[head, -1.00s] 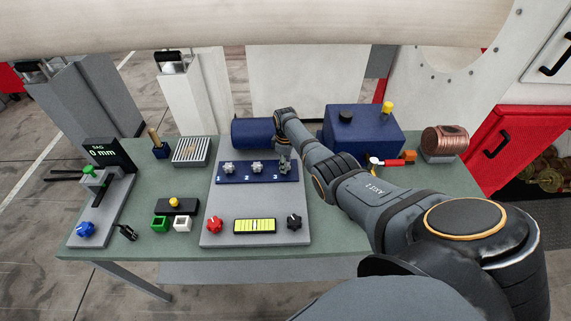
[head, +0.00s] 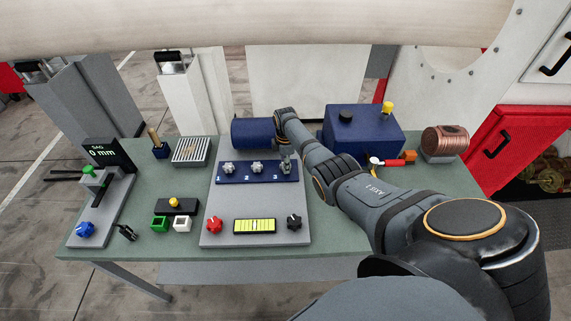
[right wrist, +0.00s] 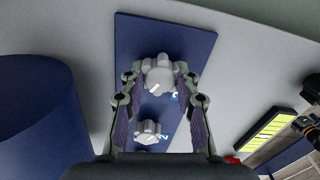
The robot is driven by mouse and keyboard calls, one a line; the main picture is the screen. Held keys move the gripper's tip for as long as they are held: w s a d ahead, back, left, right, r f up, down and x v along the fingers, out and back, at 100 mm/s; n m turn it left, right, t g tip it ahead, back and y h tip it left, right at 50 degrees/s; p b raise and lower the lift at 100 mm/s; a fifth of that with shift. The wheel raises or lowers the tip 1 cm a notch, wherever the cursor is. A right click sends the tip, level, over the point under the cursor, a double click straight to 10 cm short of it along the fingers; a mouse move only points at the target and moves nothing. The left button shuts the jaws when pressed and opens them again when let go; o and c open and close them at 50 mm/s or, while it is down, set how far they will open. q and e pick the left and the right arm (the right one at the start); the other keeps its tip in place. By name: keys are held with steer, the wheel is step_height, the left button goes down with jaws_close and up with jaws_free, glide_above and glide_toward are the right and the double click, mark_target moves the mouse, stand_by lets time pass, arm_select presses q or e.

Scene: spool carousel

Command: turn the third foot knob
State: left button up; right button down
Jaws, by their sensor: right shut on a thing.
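The dark blue panel (head: 243,178) carries three grey foot knobs in a row. The first knob (head: 228,169) and second knob (head: 257,167) stand free. My right gripper (head: 286,165) is at the third knob, at the panel's right end. In the right wrist view, the third knob (right wrist: 159,77) sits between the two fingers, its white pointer line slanted. The gripper is shut on it from both sides. The second knob (right wrist: 148,132) shows nearer the palm, clear of the fingers. My left gripper is not in view.
A yellow-green level gauge (head: 255,226) lies between a red knob (head: 214,224) and a black knob (head: 294,222) on the grey plate. A blue box (head: 361,132) is at the back right.

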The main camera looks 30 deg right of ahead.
steer(key=shift+w+r, duration=0.1)
steer(key=shift+w, duration=0.05)
steer(key=c, duration=1)
jaws_free()
steer(key=shift+r, duration=0.15)
step_height(320, 180, up, 12)
steer(key=shift+f, duration=0.2)
